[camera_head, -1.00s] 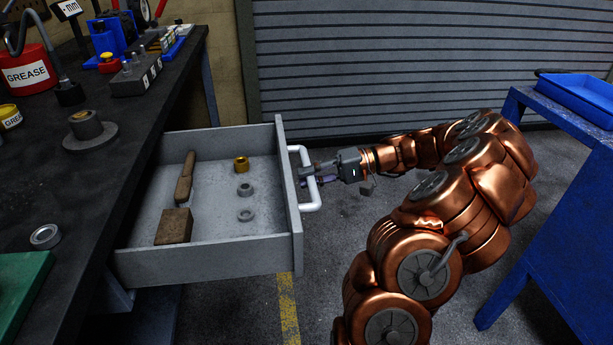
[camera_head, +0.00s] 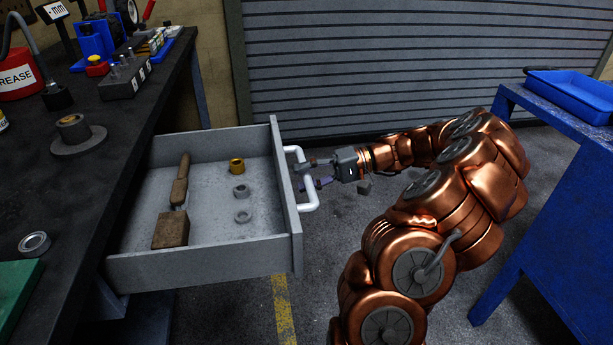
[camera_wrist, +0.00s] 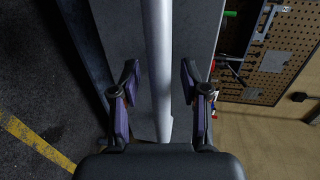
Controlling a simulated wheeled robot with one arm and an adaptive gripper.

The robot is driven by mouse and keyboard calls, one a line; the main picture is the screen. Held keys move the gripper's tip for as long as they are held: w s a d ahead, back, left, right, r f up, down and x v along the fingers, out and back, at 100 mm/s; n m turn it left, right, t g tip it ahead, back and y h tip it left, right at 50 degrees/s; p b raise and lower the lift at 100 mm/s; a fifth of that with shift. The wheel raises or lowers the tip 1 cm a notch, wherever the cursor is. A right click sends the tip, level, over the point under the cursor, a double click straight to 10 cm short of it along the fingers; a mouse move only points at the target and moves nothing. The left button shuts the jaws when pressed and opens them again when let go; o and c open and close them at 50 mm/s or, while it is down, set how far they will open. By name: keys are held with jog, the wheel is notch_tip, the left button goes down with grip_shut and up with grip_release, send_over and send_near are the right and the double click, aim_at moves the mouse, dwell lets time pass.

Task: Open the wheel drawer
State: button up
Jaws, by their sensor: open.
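The grey wheel drawer (camera_head: 200,262) stands pulled well out from under the dark bench, with its inside in plain view. Its white bar handle (camera_head: 308,180) is on the front face, and it runs lengthwise through the wrist view (camera_wrist: 159,70). My gripper (camera_head: 312,174) is at the handle, with its jaws open. In the wrist view the two purple-padded fingers (camera_wrist: 160,82) stand on either side of the bar, with gaps to it. In the drawer lie a brown brush (camera_head: 173,228), a brass bushing (camera_head: 237,166) and two grey rings (camera_head: 242,191).
The black bench (camera_head: 90,160) on the left carries a flanged part (camera_head: 80,142), a grey ring (camera_head: 34,244) and tools. A blue table (camera_head: 560,160) with a blue tray (camera_head: 575,92) stands at right. The floor before the drawer is partly filled by my arm.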

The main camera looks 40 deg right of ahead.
jog(key=v, duration=0.7)
jog(key=shift+d, duration=0.25)
jog(key=shift+s, duration=0.1)
dwell(0.5)
